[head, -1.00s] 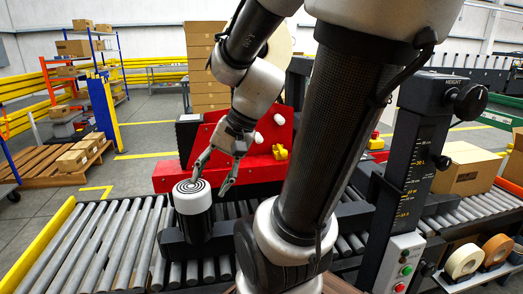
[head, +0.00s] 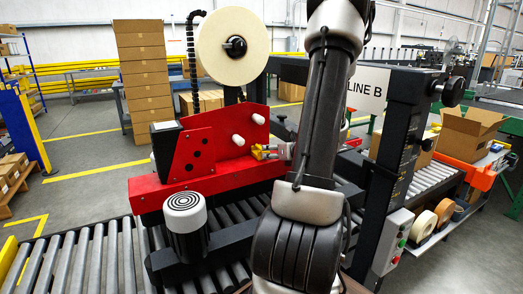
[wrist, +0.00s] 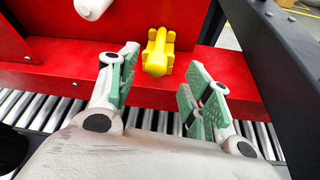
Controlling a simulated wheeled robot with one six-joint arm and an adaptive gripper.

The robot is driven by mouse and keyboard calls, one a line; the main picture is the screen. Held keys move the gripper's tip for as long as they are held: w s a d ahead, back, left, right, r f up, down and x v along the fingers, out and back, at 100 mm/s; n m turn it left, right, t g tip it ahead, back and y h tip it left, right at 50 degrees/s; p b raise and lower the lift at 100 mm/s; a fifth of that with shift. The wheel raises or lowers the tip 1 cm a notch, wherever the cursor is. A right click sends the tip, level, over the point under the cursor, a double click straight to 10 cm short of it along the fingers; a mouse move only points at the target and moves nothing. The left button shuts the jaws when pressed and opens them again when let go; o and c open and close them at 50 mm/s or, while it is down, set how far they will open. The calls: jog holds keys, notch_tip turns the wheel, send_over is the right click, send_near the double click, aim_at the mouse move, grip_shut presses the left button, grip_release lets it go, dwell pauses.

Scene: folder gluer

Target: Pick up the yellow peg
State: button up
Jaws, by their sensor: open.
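The yellow peg (wrist: 157,52) stands out from the red machine body in the wrist view, ahead of my gripper and between the lines of its fingers. It also shows in the head view (head: 259,152), on the red panel's lower right, beside my arm. My gripper (wrist: 158,85) is open and empty, with green pads on its fingers, and the peg lies a little beyond the fingertips. In the head view my gripper is mostly hidden behind my arm.
The red machine body (head: 215,172) carries white rollers (head: 238,140) near the peg. A large tape roll (head: 233,46) stands above. A black-and-white motor (head: 186,225) stands in front over the roller conveyor (head: 90,262). A dark post (head: 400,140) rises at the right.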

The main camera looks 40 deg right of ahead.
aim_at(268, 152)
jog(key=x, duration=0.3)
jog(key=shift+w+a, duration=0.15)
jog(key=shift+w, duration=0.1)
grip_shut()
notch_tip(268, 152, up, 7)
jog(key=s, duration=0.1)
jog(key=s+a, duration=0.2)
jog(key=s, duration=0.7)
jog(key=s+a, duration=0.2)
jog(key=s, duration=0.7)
jog(key=shift+s+a, duration=0.25)
jog(key=shift+a, duration=0.15)
